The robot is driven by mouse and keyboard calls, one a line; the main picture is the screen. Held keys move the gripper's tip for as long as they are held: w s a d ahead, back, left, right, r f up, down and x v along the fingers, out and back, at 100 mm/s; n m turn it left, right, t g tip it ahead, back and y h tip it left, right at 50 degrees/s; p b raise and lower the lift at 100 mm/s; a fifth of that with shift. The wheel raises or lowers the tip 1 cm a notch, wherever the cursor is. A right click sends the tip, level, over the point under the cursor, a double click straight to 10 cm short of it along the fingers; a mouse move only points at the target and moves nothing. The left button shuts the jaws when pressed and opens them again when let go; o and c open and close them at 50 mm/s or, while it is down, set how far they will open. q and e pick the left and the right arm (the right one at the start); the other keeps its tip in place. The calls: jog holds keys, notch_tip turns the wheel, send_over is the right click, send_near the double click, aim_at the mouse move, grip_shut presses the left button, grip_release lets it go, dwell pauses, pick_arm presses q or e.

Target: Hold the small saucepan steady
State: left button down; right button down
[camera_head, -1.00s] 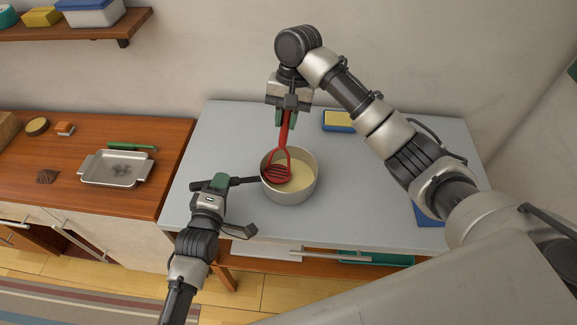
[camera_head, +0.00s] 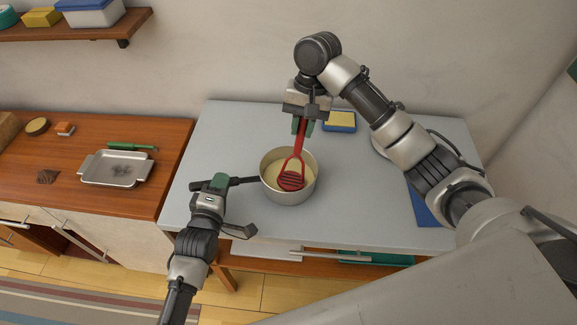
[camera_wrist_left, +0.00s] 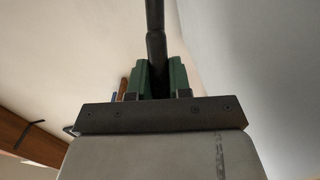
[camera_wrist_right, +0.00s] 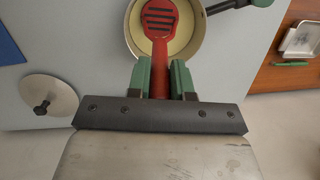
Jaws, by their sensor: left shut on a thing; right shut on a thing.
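The small saucepan (camera_head: 289,199) stands upright on the grey counter in the head view, with pale yellow contents inside. Its dark handle (camera_head: 243,181) points left. My left gripper (camera_head: 221,182) is shut on this handle; the left wrist view shows the handle (camera_wrist_left: 155,45) between the green finger pads. My right gripper (camera_head: 302,124) is above and behind the pan, shut on the handle of a red masher (camera_head: 299,150). The masher's slotted head is inside the pan. The right wrist view shows the masher (camera_wrist_right: 159,18) over the pan's rim (camera_wrist_right: 203,30).
A yellow and blue sponge (camera_head: 340,121) lies behind the pan to the right. A lid with a dark knob (camera_wrist_right: 48,103) and a blue cloth or mat (camera_head: 425,207) lie to the right. A metal tray (camera_head: 114,169) is on the wooden counter at left.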

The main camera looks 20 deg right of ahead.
jog(key=shift+s+d+r, duration=0.1)
jog(key=shift+s+d, duration=0.25)
jog(key=shift+s, duration=0.1)
jog(key=shift+f, duration=0.6)
jog(key=w, duration=0.1)
jog(key=w+r, duration=0.1)
jog(key=w, duration=0.1)
jog(key=w+d, duration=0.1)
jog(key=w, duration=0.1)
jog(key=shift+w+r, duration=0.1)
jog(key=shift+r, duration=0.05)
